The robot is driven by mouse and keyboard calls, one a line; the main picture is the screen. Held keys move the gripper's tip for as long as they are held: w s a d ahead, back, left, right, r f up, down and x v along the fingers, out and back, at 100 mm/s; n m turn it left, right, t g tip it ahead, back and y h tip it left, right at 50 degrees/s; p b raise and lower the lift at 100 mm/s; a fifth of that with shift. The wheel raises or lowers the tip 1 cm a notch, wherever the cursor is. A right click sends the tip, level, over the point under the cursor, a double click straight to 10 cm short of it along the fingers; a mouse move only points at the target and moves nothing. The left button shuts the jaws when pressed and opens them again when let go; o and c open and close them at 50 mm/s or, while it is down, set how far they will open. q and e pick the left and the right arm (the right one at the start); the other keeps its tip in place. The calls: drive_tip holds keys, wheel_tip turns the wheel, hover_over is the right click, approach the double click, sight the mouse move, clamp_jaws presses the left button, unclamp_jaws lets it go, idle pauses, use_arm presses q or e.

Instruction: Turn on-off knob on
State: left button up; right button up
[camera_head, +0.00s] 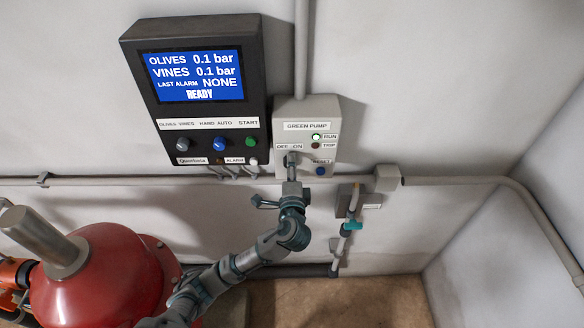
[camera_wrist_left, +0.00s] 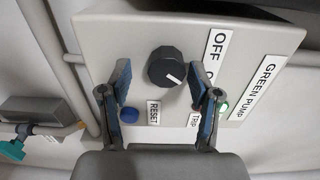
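The on-off knob (camera_wrist_left: 167,67) is black and round with a white pointer line. It sits on the grey GREEN PUMP box (camera_head: 325,107). In the left wrist view the line slants to the lower right, toward the ON side and away from the OFF label (camera_wrist_left: 218,48). The RUN lamp (camera_head: 316,137) glows pale green. My left gripper (camera_wrist_left: 158,76) is open, with one finger on each side of the knob and visible gaps to it. In the head view my gripper covers most of the knob. My right gripper is not in view.
A blue RESET button (camera_wrist_left: 129,114) is close to one finger. A black control panel (camera_head: 262,60) with a screen reading READY hangs at left. Pipes (camera_head: 450,181) run along the wall below. A red tank (camera_head: 95,280) stands at lower left.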

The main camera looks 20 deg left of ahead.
use_arm(q)
drive_tip(key=shift+r, duration=0.1)
drive_tip(key=v, duration=1.1)
drive_tip(key=shift+s+d, duration=0.15)
drive_tip(key=shift+s, duration=0.2)
